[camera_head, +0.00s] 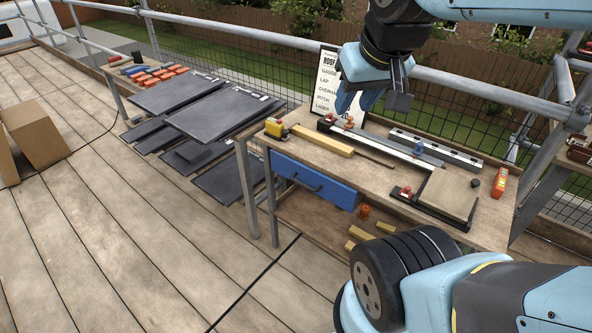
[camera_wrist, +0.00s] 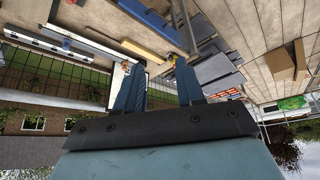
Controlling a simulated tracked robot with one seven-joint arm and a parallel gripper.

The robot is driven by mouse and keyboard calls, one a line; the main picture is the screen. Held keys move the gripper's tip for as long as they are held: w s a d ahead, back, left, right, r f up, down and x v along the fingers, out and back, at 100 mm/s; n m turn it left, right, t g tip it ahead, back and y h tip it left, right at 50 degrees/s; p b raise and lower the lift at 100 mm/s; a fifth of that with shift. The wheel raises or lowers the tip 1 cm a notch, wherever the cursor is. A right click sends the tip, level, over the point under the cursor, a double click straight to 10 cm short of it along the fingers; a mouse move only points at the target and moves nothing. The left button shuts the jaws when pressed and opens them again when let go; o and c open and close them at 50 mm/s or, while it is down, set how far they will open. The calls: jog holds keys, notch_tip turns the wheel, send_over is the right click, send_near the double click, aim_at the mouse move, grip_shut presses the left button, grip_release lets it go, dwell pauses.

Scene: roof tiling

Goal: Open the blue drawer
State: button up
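The blue drawer (camera_head: 322,186) sits under the left part of the wooden workbench top (camera_head: 320,130). Its front faces the deck and bears a dark handle (camera_head: 302,184). It looks at most slightly out from the bench. My gripper (camera_head: 356,106) is above the far side of the bench, in front of the sign, higher than the drawer and apart from it. In the wrist view, the two blue fingers of my gripper (camera_wrist: 157,64) are spread with nothing between them. The blue drawer (camera_wrist: 150,22) shows at the top of that upside-down view.
A yellow tape measure (camera_head: 274,127), long bars and a tan tile (camera_head: 449,193) lie on the bench. A sign (camera_head: 328,76) stands behind it. Dark slates (camera_head: 205,110) are stacked at left. An orange item (camera_head: 364,211) is on the lower shelf. Deck before the drawer is clear.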

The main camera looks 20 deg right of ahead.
jog(key=w+f+n+g+h, duration=0.15)
jog(key=w+f, duration=0.35)
jog(key=w, duration=0.6)
jog(key=n+g, duration=0.3)
jog(key=n, duration=0.3)
send_over(302, 184)
jog(key=s+a, duration=0.2)
notch_tip(302, 184, down, 26)
jog(key=f, duration=0.4)
jog(key=w+d+f, duration=0.1)
jog(key=f, duration=0.3)
jog(key=w+d+f, duration=0.1)
jog(key=f, duration=0.4)
jog(key=shift+r, duration=0.1)
jog(key=shift+c, duration=0.5)
grip_shut()
